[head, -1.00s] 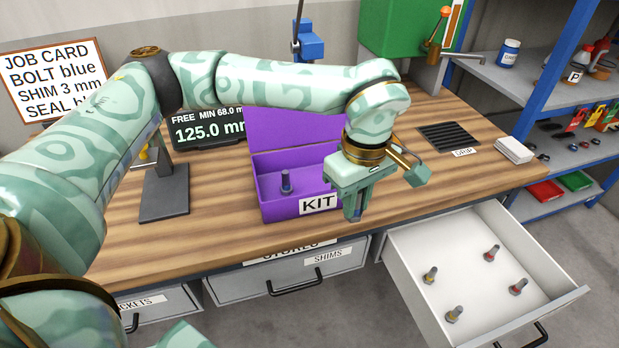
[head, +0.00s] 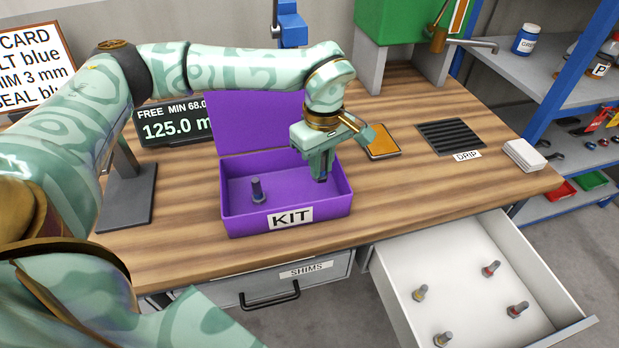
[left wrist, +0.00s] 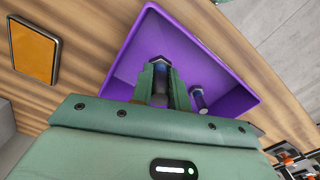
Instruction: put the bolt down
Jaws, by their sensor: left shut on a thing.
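The purple KIT box (head: 235,222) stands open on the bench with its lid raised. A bolt with a blue band (head: 257,190) stands upright inside on the left; it also shows in the left wrist view (left wrist: 198,100). My left gripper (head: 320,177) points down into the right part of the box. In the left wrist view its fingers (left wrist: 158,88) are shut on another blue-banded bolt (left wrist: 161,72). In the head view this held bolt is mostly hidden by the fingers, and I cannot tell whether it touches the box floor. My right gripper is out of view.
An open white drawer (head: 465,250) at right holds several bolts. An orange-faced plate (head: 382,142), a DRIP grille (head: 450,136) and white blocks (head: 525,155) lie right of the box. A 125.0 display (head: 175,125) stands at left.

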